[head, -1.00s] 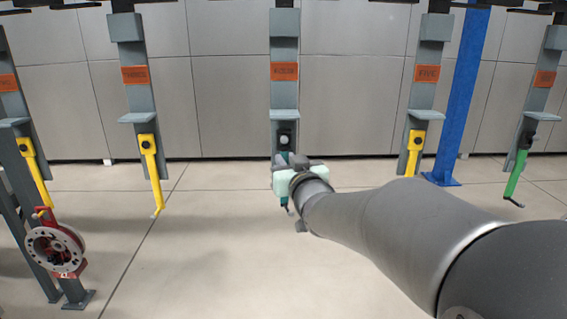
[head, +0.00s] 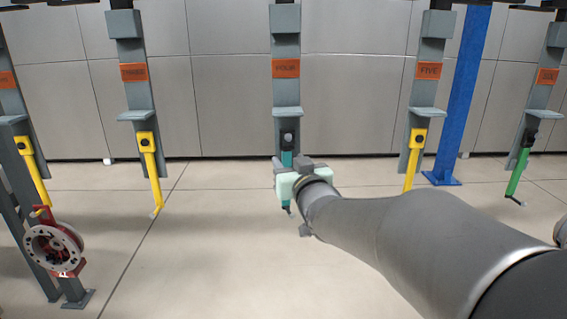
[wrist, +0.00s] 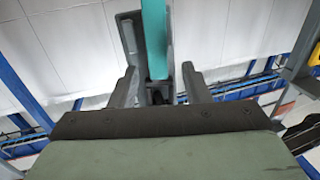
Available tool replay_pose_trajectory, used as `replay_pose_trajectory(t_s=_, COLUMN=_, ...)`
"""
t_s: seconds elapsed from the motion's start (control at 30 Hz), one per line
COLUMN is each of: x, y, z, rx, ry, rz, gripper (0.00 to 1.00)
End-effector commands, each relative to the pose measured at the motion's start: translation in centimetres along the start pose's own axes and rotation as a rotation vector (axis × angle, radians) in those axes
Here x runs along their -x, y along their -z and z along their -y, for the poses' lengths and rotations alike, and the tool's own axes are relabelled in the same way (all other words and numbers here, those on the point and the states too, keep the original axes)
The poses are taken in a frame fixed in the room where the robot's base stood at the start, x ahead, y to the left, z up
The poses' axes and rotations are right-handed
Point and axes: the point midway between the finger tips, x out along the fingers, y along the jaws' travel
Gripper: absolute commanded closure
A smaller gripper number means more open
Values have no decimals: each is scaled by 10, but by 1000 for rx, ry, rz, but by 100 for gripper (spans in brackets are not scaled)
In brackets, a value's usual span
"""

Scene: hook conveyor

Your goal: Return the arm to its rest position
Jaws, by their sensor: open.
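A teal handle (head: 287,158) hangs upright below the ledge of the hanger marked FOUR (head: 286,90). Its lower tip shows under my gripper. In the head view my gripper (head: 289,166) is in front of the handle, partly hiding it. In the wrist view my gripper (wrist: 160,86) is open, with its two fingers apart. The teal handle (wrist: 154,40) shows beyond and between the fingertips there. I cannot tell whether any finger touches it. My arm reaches in from the lower right.
Neighbouring hangers carry yellow handles (head: 150,168) (head: 412,160) and a green handle (head: 518,172). A red stand with a grey wheel (head: 55,248) is at the lower left. A blue post (head: 464,95) stands at the right. The floor in front is mostly clear.

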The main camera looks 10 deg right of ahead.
Motion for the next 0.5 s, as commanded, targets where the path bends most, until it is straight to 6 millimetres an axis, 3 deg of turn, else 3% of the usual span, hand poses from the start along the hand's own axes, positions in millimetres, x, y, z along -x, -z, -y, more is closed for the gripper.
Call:
replay_pose_trajectory(t_s=0.2, x=40, y=-1, z=1, rx=1, ry=0, rz=-5, gripper=57)
replay_pose_trajectory(t_s=0.4, x=58, y=0, z=1, rx=2, ry=2, rz=-3, gripper=57)
replay_pose_trajectory(t_s=0.5, x=65, y=-22, z=-1, rx=0, ry=-24, rz=93, gripper=57)
